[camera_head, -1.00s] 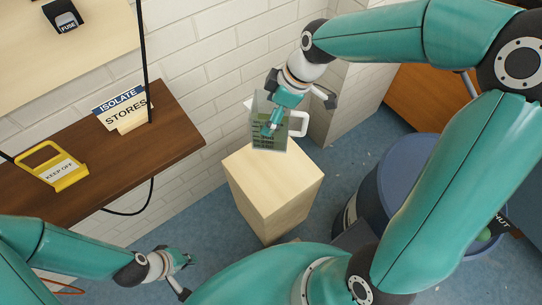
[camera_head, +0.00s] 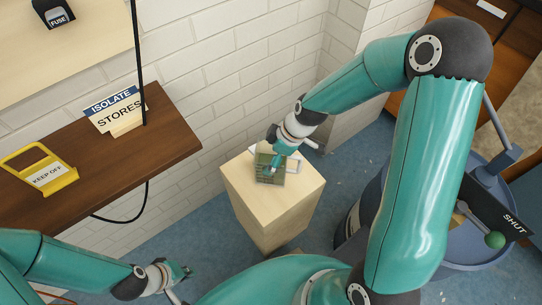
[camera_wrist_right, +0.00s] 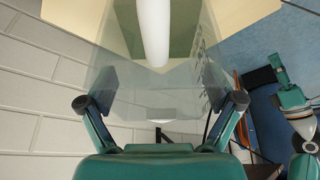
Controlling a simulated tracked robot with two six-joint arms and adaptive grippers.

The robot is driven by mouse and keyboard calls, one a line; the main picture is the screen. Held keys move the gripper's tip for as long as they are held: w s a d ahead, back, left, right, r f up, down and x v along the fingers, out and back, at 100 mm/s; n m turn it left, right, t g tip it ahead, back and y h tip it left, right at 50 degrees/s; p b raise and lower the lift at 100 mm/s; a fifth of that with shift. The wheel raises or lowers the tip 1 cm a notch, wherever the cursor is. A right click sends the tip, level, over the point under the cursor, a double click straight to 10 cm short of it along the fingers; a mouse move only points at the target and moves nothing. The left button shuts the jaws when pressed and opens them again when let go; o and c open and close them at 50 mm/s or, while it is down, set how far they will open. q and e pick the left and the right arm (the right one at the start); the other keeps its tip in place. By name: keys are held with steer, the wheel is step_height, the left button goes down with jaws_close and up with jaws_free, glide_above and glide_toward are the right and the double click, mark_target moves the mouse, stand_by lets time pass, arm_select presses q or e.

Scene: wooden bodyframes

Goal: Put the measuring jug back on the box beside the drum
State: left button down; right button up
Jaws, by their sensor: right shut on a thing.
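The clear measuring jug (camera_head: 270,170) with dark markings and a white handle is over the top of the pale wooden box (camera_head: 245,190) in the head view. I cannot tell whether its base touches the box. My right gripper (camera_head: 275,158) is shut on the jug from above. In the right wrist view the jug's clear wall (camera_wrist_right: 115,85) lies between the two fingers, with the white handle at the top. The blue drum (camera_head: 350,215) stands right of the box, partly hidden by my right arm. My left gripper (camera_head: 184,282) is low at the left, away from the box; its fingers are too small to read.
A brown shelf (camera_head: 165,150) at the left holds an ISOLATE STORES sign (camera_head: 117,110) and a yellow KEEP OFF frame (camera_head: 40,170). A black cable hangs by it. A white brick wall stands behind the box.

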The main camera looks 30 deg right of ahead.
steer(key=shift+f, duration=0.25)
steer(key=o, duration=1.3)
steer(key=shift+c, duration=0.2)
steer(key=shift+r, duration=0.15)
steer(key=p+v, duration=0.2)
steer(key=v, duration=1)
